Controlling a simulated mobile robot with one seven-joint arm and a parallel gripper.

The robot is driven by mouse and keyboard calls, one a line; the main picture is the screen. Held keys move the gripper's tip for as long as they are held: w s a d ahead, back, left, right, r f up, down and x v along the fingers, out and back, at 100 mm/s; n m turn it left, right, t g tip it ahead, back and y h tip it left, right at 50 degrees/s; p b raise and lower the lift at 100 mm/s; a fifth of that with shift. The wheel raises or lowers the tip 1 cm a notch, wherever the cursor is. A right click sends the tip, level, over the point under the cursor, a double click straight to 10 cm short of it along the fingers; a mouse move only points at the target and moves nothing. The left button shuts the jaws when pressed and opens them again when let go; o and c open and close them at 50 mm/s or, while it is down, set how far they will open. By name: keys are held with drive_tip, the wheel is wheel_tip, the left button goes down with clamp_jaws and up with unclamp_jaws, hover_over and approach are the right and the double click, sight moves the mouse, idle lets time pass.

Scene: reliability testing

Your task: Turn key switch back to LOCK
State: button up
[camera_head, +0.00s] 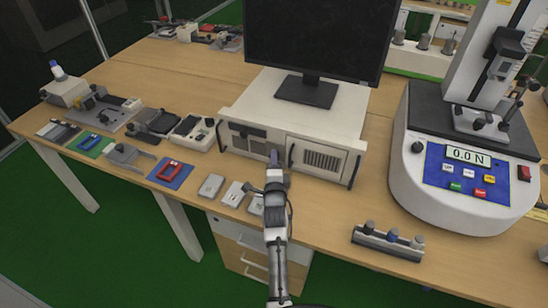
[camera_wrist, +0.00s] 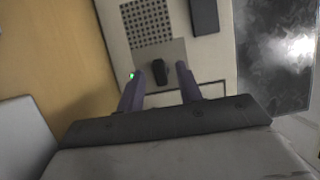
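The key switch is a small black knob (camera_wrist: 158,72) on a grey plate (camera_wrist: 174,49) on the front of the white computer case (camera_head: 327,124). In the wrist view the knob looks longer up and down the picture than across. My gripper (camera_wrist: 160,80) is open, with one finger on each side of the knob and a visible gap on both sides. In the head view my gripper (camera_head: 274,160) is at the case front and hides the switch. No LOCK marking is readable.
A monitor (camera_head: 318,40) stands on the case. A force tester (camera_head: 455,165) is at the right and a rack with knobs (camera_head: 388,241) at the front edge. Small flat blocks (camera_head: 233,194) lie beside my arm. A green light (camera_wrist: 131,75) shows by the left finger.

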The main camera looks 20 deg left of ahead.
clamp_jaws()
idle(0.3)
drive_tip(key=shift+r+n, duration=0.1)
drive_tip(key=shift+n, duration=0.2)
drive_tip(key=n, duration=0.1)
drive_tip(key=n+g, duration=0.1)
drive_tip(key=shift+a+r+n+h+p, duration=0.1)
drive_tip(key=shift+r+n+h+p, duration=0.15)
drive_tip(key=shift+n+h+p, duration=0.15)
drive_tip(key=n+h, duration=0.1)
drive_tip(key=n, duration=0.1)
drive_tip(key=n+g+h, duration=0.1)
drive_tip(key=n, duration=0.1)
drive_tip(key=shift+a+r, duration=0.15)
drive_tip(key=n+g+h, duration=0.1)
drive_tip(key=n+h, duration=0.1)
drive_tip(key=n, duration=0.1)
drive_tip(key=shift+a, duration=0.1)
drive_tip(key=shift+a+r+n+h+b, duration=0.15)
drive_tip(key=shift+n+h+b, duration=0.4)
drive_tip(key=shift+n+h, duration=0.75)
drive_tip(key=shift+n+y, duration=0.3)
drive_tip(key=shift+n, duration=0.1)
